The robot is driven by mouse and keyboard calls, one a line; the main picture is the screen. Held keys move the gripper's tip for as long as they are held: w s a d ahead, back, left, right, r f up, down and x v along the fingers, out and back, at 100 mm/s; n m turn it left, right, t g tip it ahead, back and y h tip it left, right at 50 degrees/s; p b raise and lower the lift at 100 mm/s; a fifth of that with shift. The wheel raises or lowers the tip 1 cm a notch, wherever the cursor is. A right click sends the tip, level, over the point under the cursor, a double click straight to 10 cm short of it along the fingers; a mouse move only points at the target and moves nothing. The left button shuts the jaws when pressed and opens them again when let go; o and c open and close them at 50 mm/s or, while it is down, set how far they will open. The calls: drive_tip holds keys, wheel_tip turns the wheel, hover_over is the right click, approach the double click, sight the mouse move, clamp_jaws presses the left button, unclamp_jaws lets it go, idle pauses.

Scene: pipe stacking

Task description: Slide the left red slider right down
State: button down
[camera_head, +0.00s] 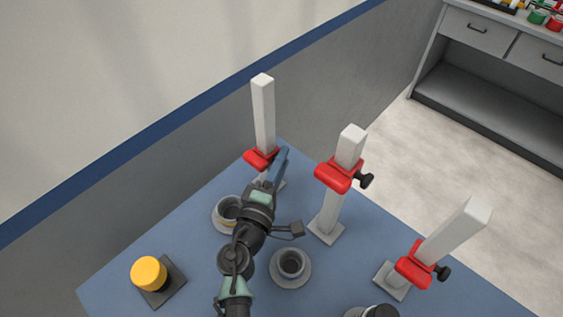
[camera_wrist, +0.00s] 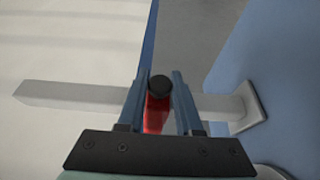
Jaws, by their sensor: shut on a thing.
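The left red slider (camera_head: 259,160) sits around the leftmost white post (camera_head: 263,110), in the lower part of the post and above its base. In the wrist view the red slider (camera_wrist: 157,116) and its black knob (camera_wrist: 160,88) lie between my fingers. My gripper (camera_head: 281,158) reaches the slider from the front right and is shut on it. The post (camera_wrist: 75,95) runs sideways in the wrist view, with its base plate (camera_wrist: 246,107) at the right and a gap of bare post between slider and base. The fingers partly hide the slider.
Two more posts with red sliders stand to the right, at the middle (camera_head: 338,173) and far right (camera_head: 415,265). Grey round holders (camera_head: 290,266) and a yellow-topped piece (camera_head: 149,272) stand on the blue table (camera_head: 195,290). A wall rises behind the left post.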

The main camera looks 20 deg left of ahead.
drive_tip(key=shift+s+f, duration=0.15)
drive_tip(key=shift+f, duration=0.35)
drive_tip(key=c, duration=0.7)
unclamp_jaws()
drive_tip(key=shift+c, duration=0.2)
drive_tip(key=shift+o, duration=0.7)
drive_tip(key=shift+r, duration=0.15)
drive_tip(key=s+b, duration=0.2)
drive_tip(key=s, duration=1)
drive_tip(key=shift+s+d, duration=0.3)
drive_tip(key=shift+s, duration=0.1)
